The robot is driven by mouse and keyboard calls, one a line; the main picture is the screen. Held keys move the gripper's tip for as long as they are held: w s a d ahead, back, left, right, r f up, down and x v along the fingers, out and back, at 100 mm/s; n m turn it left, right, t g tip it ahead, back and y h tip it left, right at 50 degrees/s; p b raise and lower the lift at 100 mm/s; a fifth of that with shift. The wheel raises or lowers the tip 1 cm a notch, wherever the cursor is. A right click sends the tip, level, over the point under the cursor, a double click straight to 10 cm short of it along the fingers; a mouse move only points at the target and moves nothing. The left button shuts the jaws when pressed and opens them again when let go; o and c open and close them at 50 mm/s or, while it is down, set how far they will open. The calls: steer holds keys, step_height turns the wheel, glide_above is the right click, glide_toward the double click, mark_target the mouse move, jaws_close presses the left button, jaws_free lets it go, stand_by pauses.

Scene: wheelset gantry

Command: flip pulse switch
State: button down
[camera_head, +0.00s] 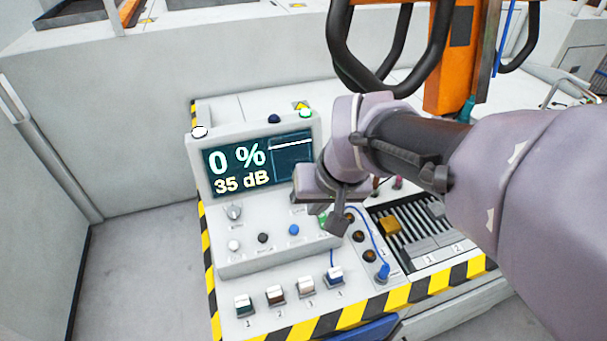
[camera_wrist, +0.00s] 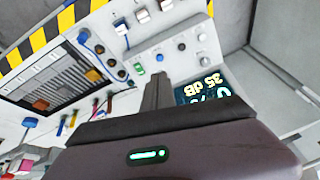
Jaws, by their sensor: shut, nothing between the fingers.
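The grey control console (camera_head: 235,267) has a screen (camera_head: 240,168) reading 0 % and 35 dB. A small green switch (camera_head: 323,218) is on the panel below the screen, partly hidden by my gripper; it also shows in the wrist view (camera_wrist: 139,70). I cannot read a label that names the pulse switch. My gripper (camera_head: 337,226) is shut and empty, pointing down at the panel close to the green switch. In the wrist view its closed fingers (camera_wrist: 157,80) end just beside the green switch; contact cannot be told.
A knob (camera_head: 234,212) and white, black and blue buttons (camera_head: 293,230) are left of my gripper. Several numbered rocker switches (camera_head: 275,294) line the front. A blue cable plug (camera_head: 382,271) and a slider bank (camera_head: 410,228) are to the right. Orange equipment (camera_head: 450,60) stands behind.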

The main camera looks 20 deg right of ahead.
mark_target(323, 221)
steer(key=w+d+f+n+g+p, duration=0.1)
steer(key=w+d+f+n, duration=0.1)
steer(key=w+d+f, duration=0.6)
step_height(323, 221, down, 2)
steer(key=shift+w+d+f+g+h, duration=0.1)
steer(key=shift+w+d+g+h, duration=0.25)
steer(key=shift+w, duration=0.5)
steer(key=shift+a, duration=0.1)
steer(key=b+x, duration=0.5)
steer(key=x, duration=0.9)
steer(key=shift+s+b, duration=0.1)
steer(key=shift+b, duration=0.25)
